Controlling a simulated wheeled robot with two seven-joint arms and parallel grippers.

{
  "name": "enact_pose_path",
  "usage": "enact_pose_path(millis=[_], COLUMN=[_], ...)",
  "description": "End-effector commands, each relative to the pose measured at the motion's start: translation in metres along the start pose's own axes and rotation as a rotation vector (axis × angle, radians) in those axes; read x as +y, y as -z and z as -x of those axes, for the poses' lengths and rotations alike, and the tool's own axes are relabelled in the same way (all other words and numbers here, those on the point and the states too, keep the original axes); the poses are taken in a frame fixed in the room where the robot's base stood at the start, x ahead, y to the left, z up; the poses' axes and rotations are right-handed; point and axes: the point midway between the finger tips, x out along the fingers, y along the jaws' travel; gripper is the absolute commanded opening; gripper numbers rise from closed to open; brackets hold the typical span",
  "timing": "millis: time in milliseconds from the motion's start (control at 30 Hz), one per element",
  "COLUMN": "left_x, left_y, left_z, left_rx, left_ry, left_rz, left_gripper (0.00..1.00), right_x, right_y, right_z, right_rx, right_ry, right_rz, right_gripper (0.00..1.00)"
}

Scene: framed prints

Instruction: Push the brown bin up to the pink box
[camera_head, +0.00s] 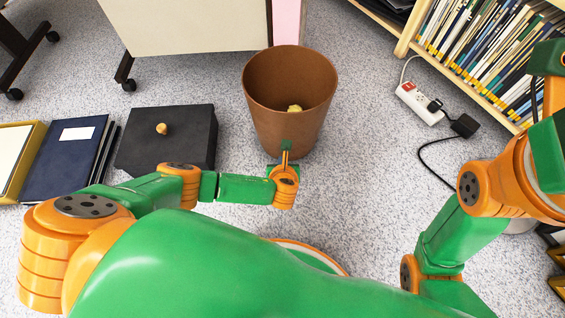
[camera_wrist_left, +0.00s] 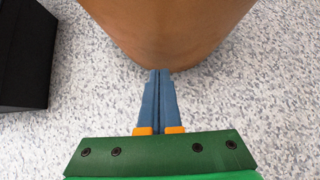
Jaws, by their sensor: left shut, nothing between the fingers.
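The brown bin (camera_head: 262,115) stands upright on the floor in the head view, with a small crumpled yellowish item (camera_head: 295,108) inside. The pink box (camera_head: 289,22) is behind it at the top, partly hidden by the bin's rim; whether they touch I cannot tell. My left gripper (camera_head: 286,150) is shut and empty at the bin's near side. In the left wrist view its blue fingertips (camera_wrist_left: 160,74) are together at the lower edge of the bin (camera_wrist_left: 165,30), touching or almost touching it. My right gripper is not in view.
A black box (camera_head: 190,130) with a small tan object (camera_head: 162,128) on it lies left of the bin, beside dark blue binders (camera_head: 70,165). A pale panel on casters (camera_head: 190,25) stands behind. A power strip (camera_head: 418,103) and bookshelf (camera_head: 490,50) are right.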

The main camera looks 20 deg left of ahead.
Motion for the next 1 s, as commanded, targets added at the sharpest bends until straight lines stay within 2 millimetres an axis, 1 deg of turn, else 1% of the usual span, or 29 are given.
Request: enact_pose_path(millis=[33,100,433,567,700,800,1000], left_x=[0.0,0.0,0.0,0.001,0.0,0.0,0.0], left_y=[-0.001,-0.004,-0.007,-0.021,-0.033,-0.035,-0.035], left_z=[-0.004,-0.005,-0.005,-0.017,-0.031,-0.034,-0.034], left_rx=[-0.001,0.0,0.0,-0.002,-0.001,0.0,0.0], left_ry=[0.0,0.0,-0.001,-0.005,-0.002,0.0,0.0], left_rz=[0.001,0.0,0.0,0.001,0.001,0.001,0.001], left_gripper=[0.0,0.0,0.0,0.0,0.0,0.0,0.0], right_x=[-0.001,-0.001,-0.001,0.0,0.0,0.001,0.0], right_y=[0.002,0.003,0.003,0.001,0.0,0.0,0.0], right_z=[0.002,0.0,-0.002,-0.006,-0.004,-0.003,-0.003], right_rx=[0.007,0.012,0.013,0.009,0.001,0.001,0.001], right_ry=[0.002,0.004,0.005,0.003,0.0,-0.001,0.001], right_rz=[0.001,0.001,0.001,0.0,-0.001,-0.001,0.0], right_gripper=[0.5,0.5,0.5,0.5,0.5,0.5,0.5])
